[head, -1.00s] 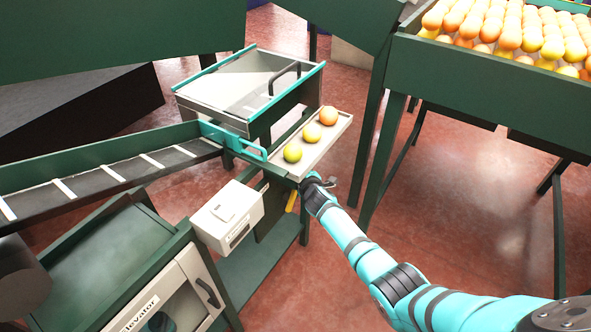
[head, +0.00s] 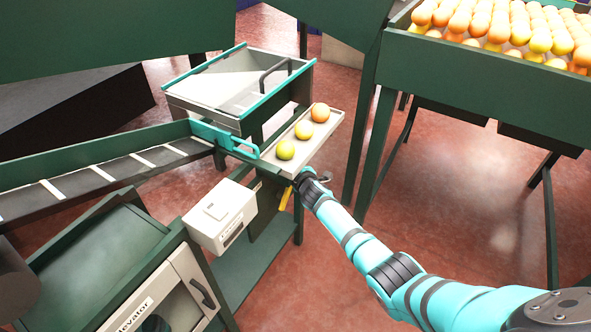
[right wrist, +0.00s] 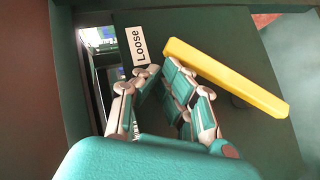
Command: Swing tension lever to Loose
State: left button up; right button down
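The yellow tension lever (head: 286,198) hangs at the side of the green machine stand, below the fruit tray. In the right wrist view the lever (right wrist: 228,78) lies slanted across a dark green panel, with its upper left end near a white "Loose" label (right wrist: 138,46). My right gripper (head: 304,178) is just right of the lever in the head view. In the wrist view the right gripper (right wrist: 162,70) has its fingertips close together, apparently shut and empty. They are beside the lever's upper left end; whether they touch it is unclear. My left gripper is not in view.
A tray (head: 333,122) with three fruits sits above the lever. A white control box (head: 221,216) stands to its left, beside the conveyor (head: 110,168). A green bin of oranges (head: 480,85) is at the upper right. Open floor lies right of my right arm.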

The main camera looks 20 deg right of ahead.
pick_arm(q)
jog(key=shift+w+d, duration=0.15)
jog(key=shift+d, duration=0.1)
pick_arm(e)
jog(key=v, duration=1.2)
jog(key=s+f+m+g+p, duration=0.1)
jog(key=s+f+m+g, duration=0.25)
jog(key=s+f, duration=0.95)
jog(key=s+f+m+g+p, duration=0.15)
jog(key=s+f+g, duration=0.25)
jog(key=s+f, duration=0.85)
pick_arm(q)
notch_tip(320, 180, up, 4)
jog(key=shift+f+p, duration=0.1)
jog(key=shift+p, duration=0.55)
pick_arm(e)
jog(key=s+f+m+g, duration=0.2)
jog(key=s+f, duration=0.3)
jog(key=s, duration=0.5)
jog(key=s+a+f+m+g, duration=0.1)
jog(key=s+f, duration=0.4)
jog(key=s, duration=0.5)
jog(key=s+a+f+m+g, duration=0.1)
jog(key=s+f, duration=0.4)
jog(key=s, duration=0.5)
jog(key=shift+f+m+g+y, duration=0.3)
jog(key=shift+m+g+y, duration=0.1)
jog(key=shift+m+g, duration=0.5)
jog(key=shift+a, duration=0.1)
